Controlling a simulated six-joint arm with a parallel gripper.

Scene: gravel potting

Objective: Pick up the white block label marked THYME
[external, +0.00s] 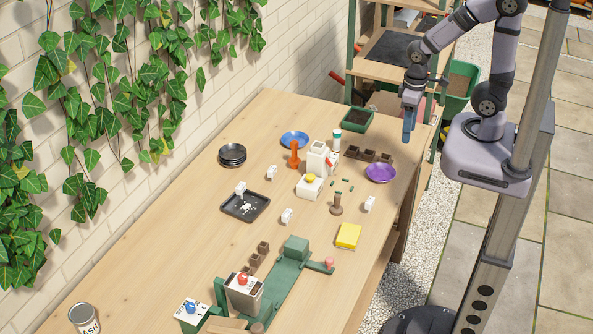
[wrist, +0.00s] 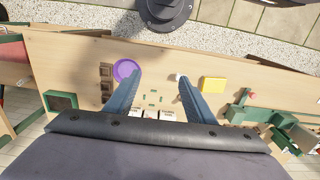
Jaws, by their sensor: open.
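Several small white blocks stand on the wooden table in the external view: one at the right (external: 369,203), one near the middle (external: 287,215), one farther back (external: 272,172) and one on the black tray (external: 241,187). Their lettering is too small to read, so I cannot tell which is THYME. My gripper (external: 408,128) hangs above the far right end of the table, apart from the blocks. In the wrist view my gripper (wrist: 160,77) has its two blue fingers spread, with nothing held between them.
A purple bowl (external: 381,172), a yellow sponge-like block (external: 348,236) and a brown stamp-like object (external: 336,205) lie around the right block. White containers (external: 317,158), an orange object (external: 293,155) and a green planter (external: 357,121) stand farther back.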

